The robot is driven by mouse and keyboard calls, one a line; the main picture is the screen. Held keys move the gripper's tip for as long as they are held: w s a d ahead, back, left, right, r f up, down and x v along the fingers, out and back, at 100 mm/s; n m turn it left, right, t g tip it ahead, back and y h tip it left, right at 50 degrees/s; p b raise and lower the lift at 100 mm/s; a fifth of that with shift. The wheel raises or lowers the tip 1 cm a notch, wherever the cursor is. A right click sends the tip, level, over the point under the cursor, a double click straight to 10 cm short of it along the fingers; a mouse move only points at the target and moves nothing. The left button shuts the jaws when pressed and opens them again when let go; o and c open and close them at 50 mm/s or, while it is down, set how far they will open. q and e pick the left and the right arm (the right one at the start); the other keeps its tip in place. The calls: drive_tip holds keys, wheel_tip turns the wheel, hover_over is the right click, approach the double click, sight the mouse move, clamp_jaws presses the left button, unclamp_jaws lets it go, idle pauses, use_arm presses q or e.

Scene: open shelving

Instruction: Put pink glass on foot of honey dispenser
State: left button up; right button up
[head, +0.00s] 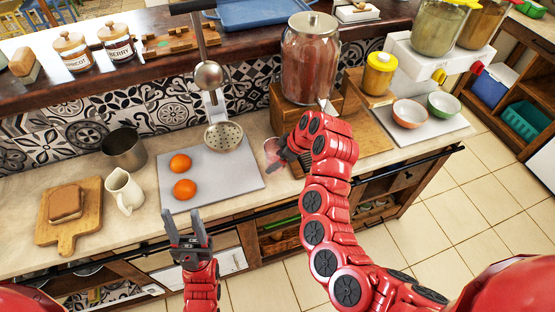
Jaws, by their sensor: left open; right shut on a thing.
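A small pink glass (271,149) is in my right gripper (279,158), which is shut on it just left of the wooden stand. The arm hides part of this spot, so I cannot tell whether the glass touches the counter. A large lidded glass jar with reddish-brown contents (309,70), which looks like the honey dispenser, stands on a stepped wooden stand (287,117). My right arm covers part of the stand's lower front. My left gripper (183,220) is open and empty in front of the counter edge, below the oranges.
A jug (124,190), metal pot (124,149) and bread board (85,231) are further left. Bowls (409,113) and a yellow jar (380,74) stand right.

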drive_tip(key=shift+w+d+r, duration=0.15)
drive_tip(key=shift+w, duration=0.75)
drive_tip(key=shift+w+f+p, duration=0.2)
drive_tip(key=shift+w+p, duration=0.1)
drive_tip(key=shift+w, duration=0.15)
drive_tip(key=shift+f+p, duration=1.1)
drive_tip(key=shift+f, duration=0.7)
drive_tip(key=shift+f+b, duration=0.25)
drive_tip(key=shift+b, duration=0.05)
drive_tip(key=o, duration=1.4)
drive_tip(key=shift+r, duration=0.1)
